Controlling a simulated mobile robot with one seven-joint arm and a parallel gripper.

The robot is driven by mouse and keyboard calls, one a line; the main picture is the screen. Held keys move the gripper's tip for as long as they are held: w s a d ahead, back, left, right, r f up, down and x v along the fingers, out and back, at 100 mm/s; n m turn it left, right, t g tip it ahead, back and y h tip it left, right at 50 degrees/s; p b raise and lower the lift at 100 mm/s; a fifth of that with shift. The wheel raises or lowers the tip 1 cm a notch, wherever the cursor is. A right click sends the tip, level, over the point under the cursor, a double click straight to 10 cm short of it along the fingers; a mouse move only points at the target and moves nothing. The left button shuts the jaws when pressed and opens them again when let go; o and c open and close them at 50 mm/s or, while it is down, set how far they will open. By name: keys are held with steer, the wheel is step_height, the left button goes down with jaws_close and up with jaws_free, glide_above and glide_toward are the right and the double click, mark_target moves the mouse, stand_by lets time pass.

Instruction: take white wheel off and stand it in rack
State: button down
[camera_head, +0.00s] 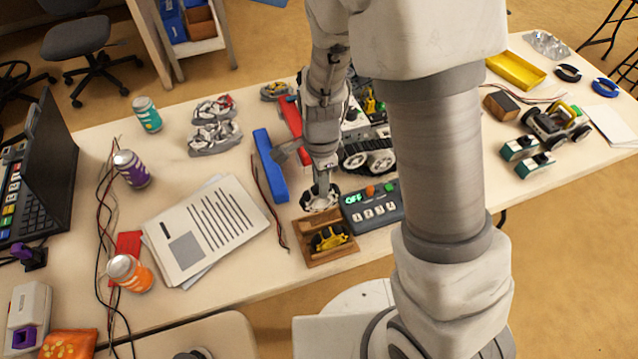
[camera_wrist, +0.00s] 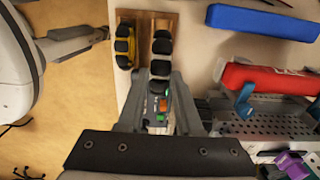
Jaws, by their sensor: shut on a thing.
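My gripper (camera_head: 321,186) is shut on the white wheel (camera_head: 317,201), which has dark rollers around its rim. In the wrist view the wheel (camera_wrist: 161,47) stands edge-on between my fingertips (camera_wrist: 160,78), its dark rollers facing the camera. The wooden rack (camera_head: 342,252) lies near the table's front edge, with a yellow wheel (camera_head: 328,237) in it. In the wrist view the rack (camera_wrist: 144,20) shows behind the held wheel, and the yellow wheel (camera_wrist: 124,45) is beside it on the left. In the head view the held wheel appears beyond the rack, apart from it.
A control box (camera_head: 372,206) with a lit display stands right of the rack. A tracked robot (camera_head: 368,160) is behind it. A blue bar (camera_head: 270,165) and a red bar (camera_head: 290,117) lie to the left. Papers (camera_head: 205,228) and cables are farther left.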

mark_target(321, 202)
steer(key=shift+f+b, duration=1.9)
steer(key=shift+f, duration=0.2)
steer(key=shift+f+b, duration=0.7)
steer(key=shift+f, duration=1.05)
stand_by(0.7)
steer(key=c, duration=0.5)
jaws_free()
steer(key=shift+r, duration=0.1)
steer(key=shift+r+p, duration=3.3)
steer(key=shift+r, duration=0.15)
